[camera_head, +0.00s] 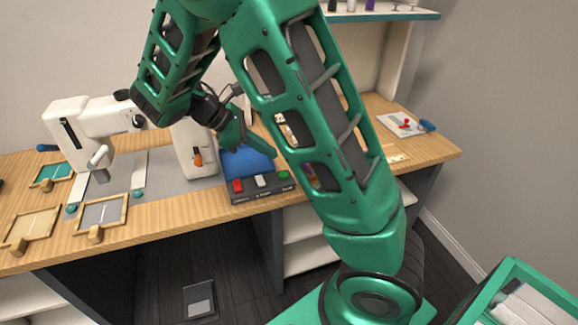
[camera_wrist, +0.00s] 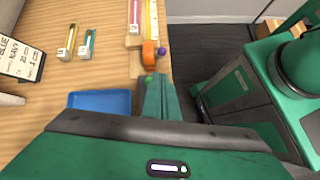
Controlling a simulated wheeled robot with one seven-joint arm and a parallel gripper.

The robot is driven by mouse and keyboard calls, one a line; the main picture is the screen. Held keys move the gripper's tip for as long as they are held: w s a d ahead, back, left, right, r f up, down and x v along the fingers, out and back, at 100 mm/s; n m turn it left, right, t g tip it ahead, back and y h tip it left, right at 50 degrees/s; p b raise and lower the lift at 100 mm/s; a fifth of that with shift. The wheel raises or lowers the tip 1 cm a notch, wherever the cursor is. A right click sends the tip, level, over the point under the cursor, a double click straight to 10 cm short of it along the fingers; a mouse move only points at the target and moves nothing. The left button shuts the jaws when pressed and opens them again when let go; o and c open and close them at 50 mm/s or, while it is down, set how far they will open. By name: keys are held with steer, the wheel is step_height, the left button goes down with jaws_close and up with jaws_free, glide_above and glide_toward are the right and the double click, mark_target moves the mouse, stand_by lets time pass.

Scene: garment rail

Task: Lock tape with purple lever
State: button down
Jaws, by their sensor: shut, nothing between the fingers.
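In the wrist view a yellow tape strip (camera_wrist: 153,18) runs down the edge of the wooden worktop. An orange piece (camera_wrist: 149,54) stands at its near end, with a small purple lever or knob (camera_wrist: 161,51) at its right side. My gripper (camera_wrist: 155,79) is shut and empty, its tips just short of the orange piece in the picture and apart from the purple part. In the head view my gripper (camera_head: 268,155) is over the blue tray area. A purple spot (camera_head: 310,171) shows near the worktop's front edge, and my arm hides most of the tape.
A blue tray (camera_wrist: 100,101) lies left of my fingers. A sign (camera_wrist: 18,58) and two small coloured holders (camera_wrist: 68,42) are farther left. In the head view a white sewing machine (camera_head: 78,122) stands left, and a white board with tools (camera_head: 400,124) lies right.

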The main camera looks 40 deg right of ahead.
steer(key=x, duration=1)
stand_by(0.6)
steer(key=shift+r, duration=0.15)
